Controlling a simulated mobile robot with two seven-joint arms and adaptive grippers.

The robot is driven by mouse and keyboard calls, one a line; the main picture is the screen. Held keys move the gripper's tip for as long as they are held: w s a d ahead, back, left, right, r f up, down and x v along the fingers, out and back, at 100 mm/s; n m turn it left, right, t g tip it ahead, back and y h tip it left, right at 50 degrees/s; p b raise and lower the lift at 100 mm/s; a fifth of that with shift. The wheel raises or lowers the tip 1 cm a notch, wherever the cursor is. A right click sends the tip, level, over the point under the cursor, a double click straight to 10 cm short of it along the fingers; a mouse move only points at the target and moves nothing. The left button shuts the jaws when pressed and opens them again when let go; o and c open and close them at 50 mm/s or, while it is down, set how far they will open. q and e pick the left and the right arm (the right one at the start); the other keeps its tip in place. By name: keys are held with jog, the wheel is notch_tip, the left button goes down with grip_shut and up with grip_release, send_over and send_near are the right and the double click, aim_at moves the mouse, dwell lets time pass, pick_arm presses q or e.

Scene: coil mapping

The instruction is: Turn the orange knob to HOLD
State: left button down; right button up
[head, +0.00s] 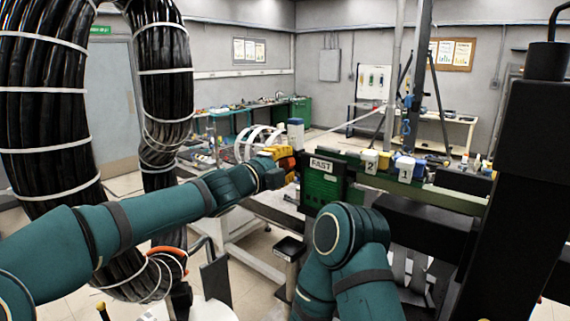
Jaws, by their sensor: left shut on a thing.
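My left arm reaches in from the left, and its black gripper (286,172) is at the left side of a green box (322,190). The gripper is shut on the orange knob (281,154), which shows as a small orange-yellow patch at the fingers and is partly hidden by them. The green box carries a plate (321,165) that reads FAST. No HOLD mark can be read, and the knob's setting cannot be made out. My right arm is folded in the lower middle of the picture, and its gripper does not show.
A green rail runs right from the box, with white blocks marked 2 (369,162) and 1 (404,171). Thick black cable coils (165,90) hang at the left. A dark post (525,170) stands at the right. Workbenches line the back walls.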

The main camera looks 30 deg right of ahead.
pick_arm(q)
jog(key=shift+n, duration=0.8)
jog(key=c, duration=0.6)
grip_release()
jog(key=v, duration=1.2)
jog(key=shift+w, duration=0.1)
